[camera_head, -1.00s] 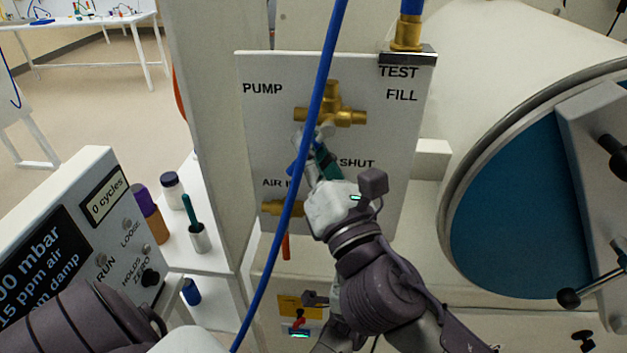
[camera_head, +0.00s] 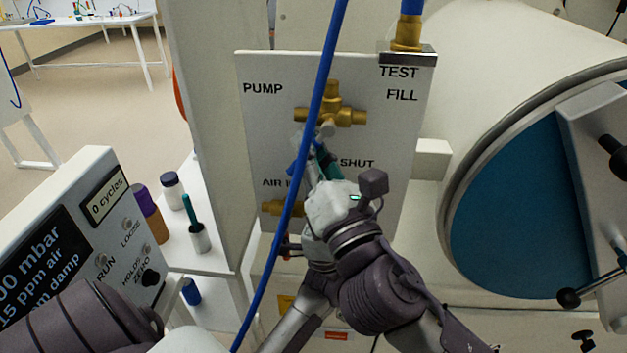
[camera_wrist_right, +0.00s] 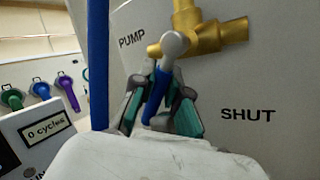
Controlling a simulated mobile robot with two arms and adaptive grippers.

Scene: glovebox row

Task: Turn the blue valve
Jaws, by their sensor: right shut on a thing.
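The brass valve (camera_head: 338,116) is on the white panel between PUMP, FILL and SHUT. Its blue handle (camera_wrist_right: 159,92) hangs down from a grey hub (camera_wrist_right: 173,44), leaning slightly left. My right gripper (camera_wrist_right: 160,100) is shut on the blue handle, one green-padded finger on each side. It also shows in the head view (camera_head: 312,165), where its fingers cover most of the handle.
A blue hose (camera_head: 318,100) runs down in front of the panel, close left of my right gripper. A lower brass fitting (camera_head: 280,208) sits by the AIR label. Bottles (camera_head: 172,190) stand on a shelf at left. The round blue door (camera_head: 510,210) is at right.

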